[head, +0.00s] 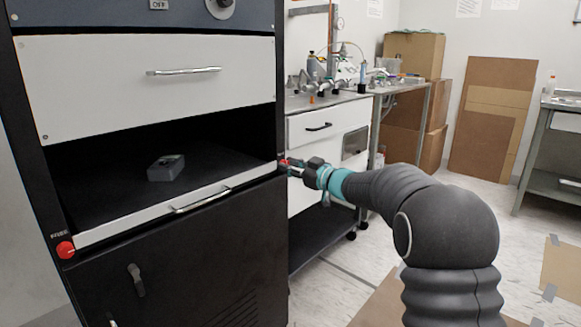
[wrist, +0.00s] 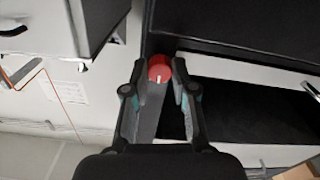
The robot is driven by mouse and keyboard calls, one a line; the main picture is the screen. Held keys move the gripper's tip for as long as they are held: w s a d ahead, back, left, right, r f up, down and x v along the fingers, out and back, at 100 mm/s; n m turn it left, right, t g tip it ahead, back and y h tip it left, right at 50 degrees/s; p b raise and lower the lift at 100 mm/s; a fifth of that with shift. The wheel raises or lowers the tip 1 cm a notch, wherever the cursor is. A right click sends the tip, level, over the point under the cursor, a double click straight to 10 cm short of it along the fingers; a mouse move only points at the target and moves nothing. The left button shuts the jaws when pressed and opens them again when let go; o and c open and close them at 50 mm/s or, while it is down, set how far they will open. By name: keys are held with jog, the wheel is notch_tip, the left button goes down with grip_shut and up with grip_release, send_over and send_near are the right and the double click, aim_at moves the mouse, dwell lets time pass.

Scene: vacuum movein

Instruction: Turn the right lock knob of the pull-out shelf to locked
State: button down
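The right lock knob (wrist: 159,68) is a red round knob with a pale mark, on the black frame at the right end of the pull-out shelf's front. In the head view only a little red of it shows by my fingertips. My gripper (head: 289,164) is at the knob. In the wrist view its two fingers (wrist: 159,72) stand on either side of the knob, seemingly with small gaps; contact is not clear. The pull-out shelf (head: 128,225) has a pale front edge with a metal handle. The left lock knob (head: 65,249), also red, is at its other end.
A small grey box (head: 166,168) lies on the shelf. A white drawer (head: 150,85) is above and a black cabinet door (head: 185,265) below. A workbench with white drawers (head: 328,127) stands just behind my gripper, to the right.

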jog(key=shift+n, duration=0.3)
jog(key=shift+a+f+n+b, duration=0.1)
jog(key=shift+n+b, duration=4.75)
jog(key=shift+n, duration=3.85)
jog(key=c, duration=0.9)
grip_release()
jog(key=shift+s, duration=0.1)
jog(key=shift+c, duration=0.2)
